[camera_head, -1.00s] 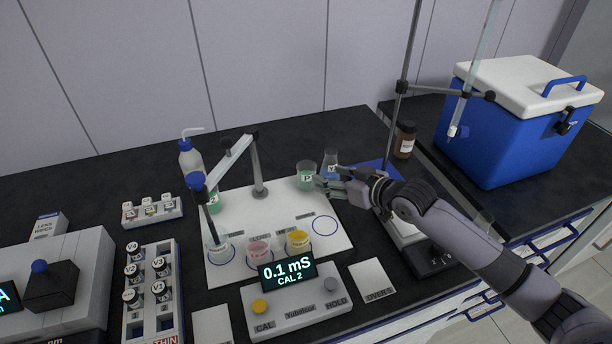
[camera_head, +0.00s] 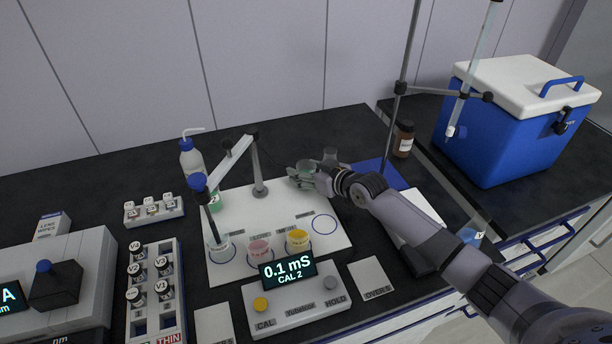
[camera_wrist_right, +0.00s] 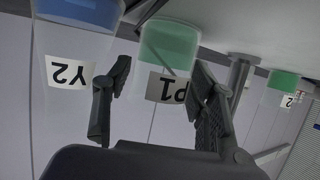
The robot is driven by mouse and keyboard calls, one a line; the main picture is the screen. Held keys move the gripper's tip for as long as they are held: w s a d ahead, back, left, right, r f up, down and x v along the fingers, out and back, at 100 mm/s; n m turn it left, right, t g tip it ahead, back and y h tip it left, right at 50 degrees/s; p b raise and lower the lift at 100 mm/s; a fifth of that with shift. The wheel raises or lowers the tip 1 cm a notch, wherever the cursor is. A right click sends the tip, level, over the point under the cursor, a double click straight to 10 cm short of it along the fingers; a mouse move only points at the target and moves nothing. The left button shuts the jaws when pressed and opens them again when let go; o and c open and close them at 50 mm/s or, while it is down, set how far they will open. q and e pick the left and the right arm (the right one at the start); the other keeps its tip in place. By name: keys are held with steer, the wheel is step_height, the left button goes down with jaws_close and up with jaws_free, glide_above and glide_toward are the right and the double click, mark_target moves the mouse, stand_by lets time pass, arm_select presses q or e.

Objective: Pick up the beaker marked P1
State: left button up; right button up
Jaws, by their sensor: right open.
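The beaker marked P1 (camera_wrist_right: 168,46) holds green liquid and shows upside down in the right wrist view, its label readable. In the head view the beaker (camera_head: 306,165) stands at the back right of the white board, partly hidden by my right gripper (camera_head: 298,177). In the right wrist view, the open fingers of my right gripper (camera_wrist_right: 160,78) are on either side of the beaker, with visible space at the left finger. Whether the right finger touches it I cannot tell. My left gripper is not in view.
A vessel marked Y2 (camera_wrist_right: 75,45) with blue liquid stands close beside my left-hand finger in the wrist view. A jointed probe stand (camera_head: 257,165) is left of the beaker. Cups and a meter (camera_head: 290,275) sit in front. A brown bottle (camera_head: 404,139) stands to the right.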

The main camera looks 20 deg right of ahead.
steer(key=shift+c, duration=0.6)
steer(key=c, duration=0.8)
steer(key=shift+c, duration=0.3)
steer(key=shift+r, duration=0.1)
